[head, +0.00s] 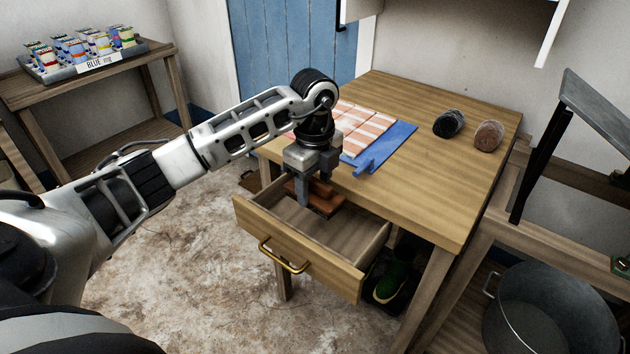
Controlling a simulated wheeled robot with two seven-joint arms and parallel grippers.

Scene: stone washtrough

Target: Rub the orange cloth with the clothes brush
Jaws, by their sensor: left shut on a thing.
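The orange cloth (360,128), striped orange and white, lies flat on a blue mat (394,142) on the wooden table. The arm and gripper cover part of its left side. My left gripper (318,187) points down over the open drawer (337,262) at the table's front. It is shut on a reddish-brown wooden block, which looks like the clothes brush (325,206). The brush is in or just above the drawer's back part; I cannot tell whether it touches the bottom. Its bristles are not visible. My right gripper is not in view.
A dark grey roll (448,123) and a brown roll (488,135) lie at the table's right. The table's front right is clear. A metal tub (548,315) stands lower right.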

